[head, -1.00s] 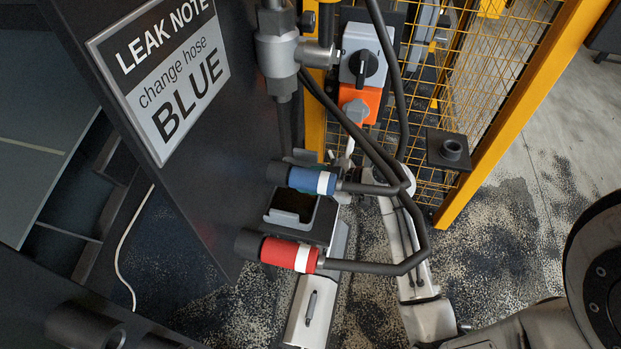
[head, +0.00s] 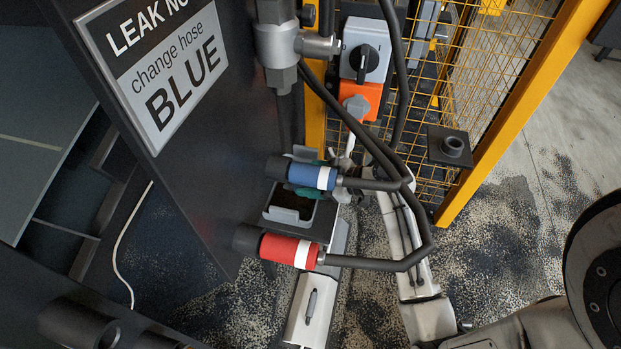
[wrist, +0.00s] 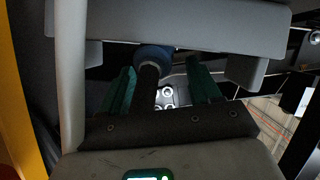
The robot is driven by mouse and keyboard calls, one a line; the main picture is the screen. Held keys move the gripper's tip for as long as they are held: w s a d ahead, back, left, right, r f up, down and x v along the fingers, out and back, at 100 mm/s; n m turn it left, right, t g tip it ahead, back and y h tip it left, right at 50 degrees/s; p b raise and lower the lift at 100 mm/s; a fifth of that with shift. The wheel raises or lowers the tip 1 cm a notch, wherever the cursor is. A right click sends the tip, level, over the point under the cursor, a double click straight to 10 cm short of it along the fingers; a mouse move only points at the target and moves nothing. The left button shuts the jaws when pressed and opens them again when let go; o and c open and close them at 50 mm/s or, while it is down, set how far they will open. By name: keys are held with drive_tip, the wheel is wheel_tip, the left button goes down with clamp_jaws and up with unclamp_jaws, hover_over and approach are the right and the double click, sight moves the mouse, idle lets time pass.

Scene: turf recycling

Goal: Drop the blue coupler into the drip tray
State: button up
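The blue coupler (head: 308,174), with a white band, sits on the end of a black hose in the head view. The drip tray (head: 288,222), an open grey box with a dark inside, is below it, partly hidden by the hoses' couplers. My gripper (head: 312,190) is behind and just under the blue coupler, with green fingers partly hidden by it. In the wrist view, my gripper (wrist: 163,88) has its two green fingers spread apart. The blue coupler (wrist: 155,58) and its dark stem show between them, with a gap on the right side.
A red coupler (head: 280,247) on a second hose (head: 370,264) lies in front of the tray. A leak note sign (head: 160,65) says to change the blue hose. A yellow mesh fence (head: 475,115) stands right. An orange and grey switch box (head: 362,60) is above.

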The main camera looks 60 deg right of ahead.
drive_tip(key=shift+o, duration=0.3)
drive_tip(key=p+v, duration=0.2)
drive_tip(key=v, duration=0.8)
drive_tip(key=shift+s+r, duration=0.15)
drive_tip(key=shift+s, duration=0.2)
drive_tip(key=shift+d, duration=0.1)
